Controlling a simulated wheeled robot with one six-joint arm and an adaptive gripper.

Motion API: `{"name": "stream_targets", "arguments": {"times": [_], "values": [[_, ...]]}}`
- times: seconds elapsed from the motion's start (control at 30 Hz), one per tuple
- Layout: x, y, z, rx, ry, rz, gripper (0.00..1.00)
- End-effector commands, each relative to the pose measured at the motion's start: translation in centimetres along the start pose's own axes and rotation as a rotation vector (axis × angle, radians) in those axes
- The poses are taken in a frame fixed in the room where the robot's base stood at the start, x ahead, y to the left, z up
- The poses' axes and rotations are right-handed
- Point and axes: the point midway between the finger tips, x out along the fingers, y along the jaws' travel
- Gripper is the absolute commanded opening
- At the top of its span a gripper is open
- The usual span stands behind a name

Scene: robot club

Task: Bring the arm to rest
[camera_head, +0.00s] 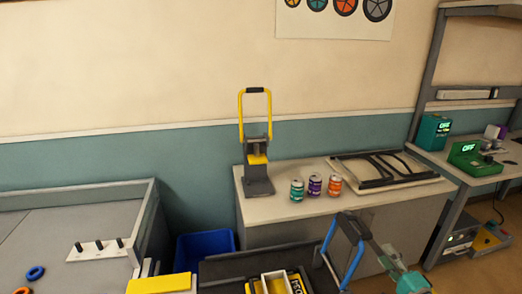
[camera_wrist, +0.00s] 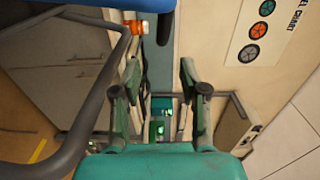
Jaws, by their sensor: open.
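Beyond the gap are the wall and shelf area, with a teal box (camera_wrist: 162,104) and a green device (camera_wrist: 156,130) far behind.
A bench (camera_head: 390,200) holds a yellow-handled press (camera_head: 257,180), three cans (camera_head: 315,186) and a framed panel (camera_head: 385,168). A blue bin (camera_head: 205,244) stands left of it. A grey-walled table (camera_head: 120,215) is at left. A dark bar with blue (camera_wrist: 85,105) is close beside my gripper.

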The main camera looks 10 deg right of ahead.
Motion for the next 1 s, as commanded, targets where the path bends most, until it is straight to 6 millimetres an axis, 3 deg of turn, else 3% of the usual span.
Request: {"name": "stream_targets", "arguments": {"times": [0.13, 0.27, 0.4, 0.6, 0.8, 1.0], "values": [[-0.8, 2.1, 1.9, -0.025, 0.013, 0.031, 0.43], [-2.9, 5.6, 5.4, -0.091, 0.04, 0.091, 0.43], [-6.2, 9.2, 9.4, -0.197, 0.065, 0.162, 0.43], [-11.8, 12.7, 14.4, -0.371, 0.08, 0.25, 0.43], [-18.2, 14.3, 18.6, -0.571, 0.068, 0.318, 0.43], [-24.6, 14.1, 21.8, -0.792, 0.032, 0.357, 0.43]]}}
